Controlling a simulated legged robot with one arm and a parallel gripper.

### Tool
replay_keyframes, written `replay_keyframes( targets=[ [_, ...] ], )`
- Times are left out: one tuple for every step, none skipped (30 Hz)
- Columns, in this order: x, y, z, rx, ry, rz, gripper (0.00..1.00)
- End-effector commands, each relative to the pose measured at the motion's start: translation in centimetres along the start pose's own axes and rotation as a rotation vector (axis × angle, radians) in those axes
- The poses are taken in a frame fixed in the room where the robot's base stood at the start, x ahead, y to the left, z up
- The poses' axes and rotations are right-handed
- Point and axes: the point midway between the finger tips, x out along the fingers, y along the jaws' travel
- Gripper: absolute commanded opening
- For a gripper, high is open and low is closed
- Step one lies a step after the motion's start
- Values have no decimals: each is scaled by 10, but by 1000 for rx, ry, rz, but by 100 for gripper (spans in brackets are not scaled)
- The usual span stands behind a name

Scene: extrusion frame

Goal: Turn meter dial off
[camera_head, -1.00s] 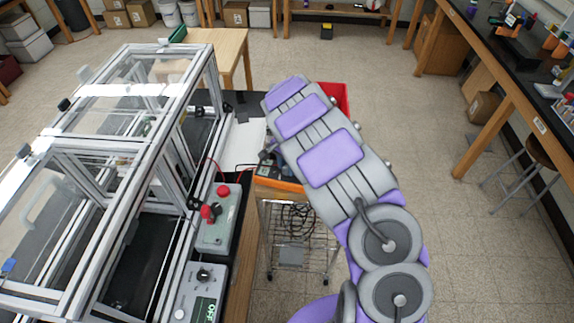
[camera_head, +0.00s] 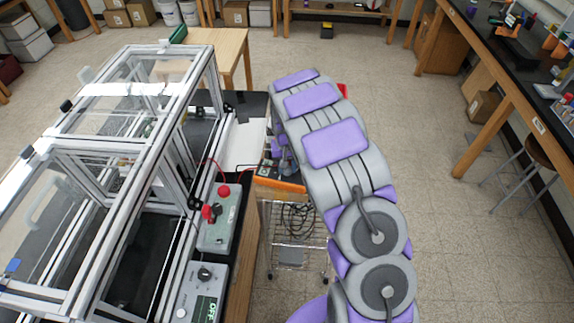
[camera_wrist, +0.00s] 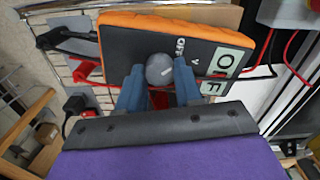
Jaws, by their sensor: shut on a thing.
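The meter (camera_wrist: 120,45) is dark with an orange rim and fills the upper middle of the wrist view. Its round grey dial knob (camera_wrist: 160,70) sits between the two blue fingers of my gripper (camera_wrist: 160,83), which is shut on it. A pale display (camera_wrist: 228,63) right of the dial shows large dark letters, including an O and an F; a finger side hides part of it. In the head view the meter (camera_head: 279,182) lies beside the bench, with my gripper (camera_head: 284,150) over it.
A framed enclosure (camera_head: 110,150) of metal extrusions stands left. Grey control boxes with a red button (camera_head: 223,191) and an OFF display (camera_head: 206,309) stand beside it. Red and black cables (camera_wrist: 285,55) run near the meter. Open floor lies right of my arm.

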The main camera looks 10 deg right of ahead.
Motion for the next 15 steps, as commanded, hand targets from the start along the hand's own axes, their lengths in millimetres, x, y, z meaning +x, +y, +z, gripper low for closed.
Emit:
replay_keyframes(
  targets=[
    [0,-1,1,-37,-2,-1,4],
    [0,-1,1,-58,-1,-1,4],
    [0,-1,0,-86,-1,-2,4],
    [0,-1,0,-106,-1,-1,4],
    [0,-1,0,-125,-1,0,4],
    [0,-1,0,-149,-1,0,4],
    [0,-1,0,-164,-1,-1,4],
    [0,-1,0,-179,0,-1,4],
    [0,-1,0,-197,0,-1,4],
    [0,0,0,-210,0,-1,4],
    [0,0,0,-221,0,-1,4],
    [0,0,0,-234,1,0,4],
    [0,0,0,-243,1,0,4],
    [0,0,0,-251,1,0,4],
    [0,0,0,-260,1,0,4]
  ],
)
